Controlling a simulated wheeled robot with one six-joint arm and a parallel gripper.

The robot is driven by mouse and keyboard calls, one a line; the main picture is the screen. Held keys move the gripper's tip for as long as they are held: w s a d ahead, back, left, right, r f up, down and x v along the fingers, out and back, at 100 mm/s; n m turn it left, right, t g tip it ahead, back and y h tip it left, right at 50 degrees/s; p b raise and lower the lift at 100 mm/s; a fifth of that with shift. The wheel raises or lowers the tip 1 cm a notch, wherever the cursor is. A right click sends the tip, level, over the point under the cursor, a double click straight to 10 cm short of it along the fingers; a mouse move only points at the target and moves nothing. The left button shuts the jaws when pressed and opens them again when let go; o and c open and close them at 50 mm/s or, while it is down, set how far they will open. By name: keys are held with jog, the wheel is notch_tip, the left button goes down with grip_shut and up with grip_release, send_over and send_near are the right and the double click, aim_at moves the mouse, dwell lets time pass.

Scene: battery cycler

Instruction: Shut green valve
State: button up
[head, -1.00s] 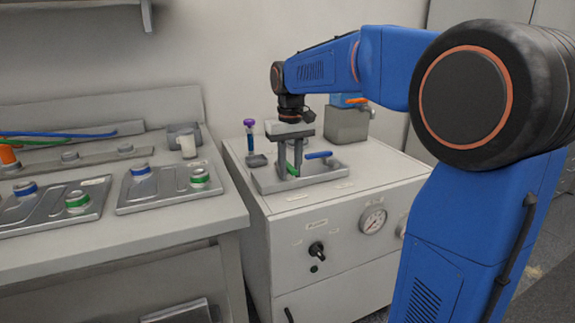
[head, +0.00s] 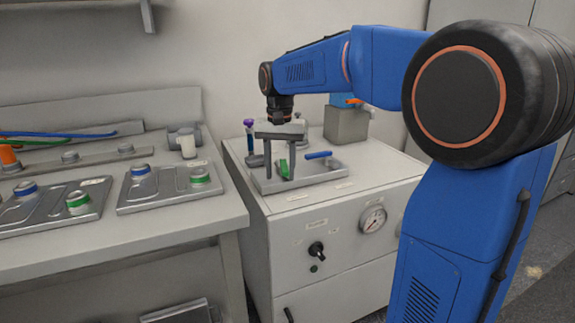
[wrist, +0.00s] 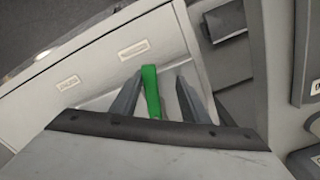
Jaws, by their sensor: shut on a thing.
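The green valve's handle (head: 283,168) stands on the grey tray-like panel on top of the white cabinet. My gripper (head: 280,174) points down over it, with one finger on each side. In the wrist view the green handle (wrist: 151,92) shows between the two fingers of my gripper (wrist: 155,92), which is shut on it. The valve's base is hidden in both views. A blue valve handle (head: 318,155) lies just to the right on the same panel, apart from my gripper.
A purple-capped tube (head: 249,135) stands close behind left of my gripper. A grey block (head: 346,124) with a blue and orange part sits at the back right. The cabinet front bears a gauge (head: 372,219) and a black knob (head: 316,249). A bench with trays is left.

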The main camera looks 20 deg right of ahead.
jog(key=shift+w, duration=0.1)
jog(key=shift+o, duration=1)
jog(key=shift+w+a+m, duration=0.4)
jog(key=shift+m, duration=0.6)
jog(key=shift+o, duration=0.8)
jog(key=m, duration=0.1)
jog(key=w+a+m, duration=0.1)
jog(key=m, duration=0.1)
jog(key=shift+w+m, duration=0.1)
jog(key=shift+m, duration=0.2)
jog(key=shift+w+a+m, duration=0.1)
jog(key=shift+a+m, duration=0.05)
jog(key=shift+m, duration=0.25)
jog(key=c, duration=0.7)
jog(key=shift+c, duration=0.2)
jog(key=shift+w+a+m, duration=0.15)
jog(key=shift+w+m, duration=0.4)
jog(key=shift+m, duration=0.7)
jog(key=shift+w+a+m, duration=0.1)
jog(key=shift+w+m, duration=0.4)
jog(key=shift+m, duration=0.75)
jog(key=shift+w, duration=0.25)
